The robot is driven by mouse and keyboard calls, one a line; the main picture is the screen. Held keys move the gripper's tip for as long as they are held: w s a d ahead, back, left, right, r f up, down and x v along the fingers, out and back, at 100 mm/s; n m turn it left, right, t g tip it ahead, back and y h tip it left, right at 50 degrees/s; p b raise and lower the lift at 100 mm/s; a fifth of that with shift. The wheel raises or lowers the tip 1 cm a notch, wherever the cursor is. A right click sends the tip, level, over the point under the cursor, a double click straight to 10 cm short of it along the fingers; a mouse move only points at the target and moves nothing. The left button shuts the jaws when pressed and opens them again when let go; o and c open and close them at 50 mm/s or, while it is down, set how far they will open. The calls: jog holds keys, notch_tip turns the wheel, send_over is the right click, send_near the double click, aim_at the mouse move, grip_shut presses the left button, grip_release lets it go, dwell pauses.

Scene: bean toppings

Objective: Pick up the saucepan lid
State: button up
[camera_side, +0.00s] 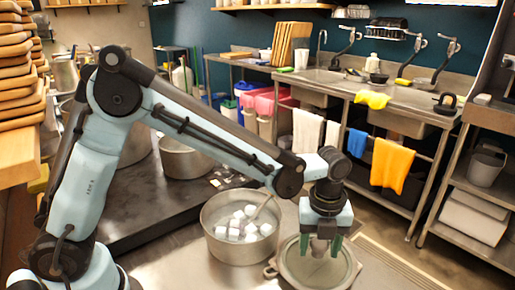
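The saucepan lid (318,272) is a round, grey-green disc with a paler rim, low on the metal counter at the bottom right of the centre. A small loop handle (270,271) shows at its left edge. My gripper (321,250) points straight down over the lid, with its two green fingers spread apart. Something dark shows between the fingers, perhaps the lid's knob. I cannot tell whether the fingers touch it. To the left, an open metal pan (212,250) holds several white cubes (243,223) and a spoon (262,207).
A metal pot (184,160) stands on the dark surface (150,200) behind the pan. Stacked wooden boards (20,70) are at the far left. A sink counter (400,95) with hanging cloths is at the back. Bare counter (180,265) lies left of the pan.

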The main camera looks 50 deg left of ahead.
jog(key=shift+f, duration=0.1)
grip_shut()
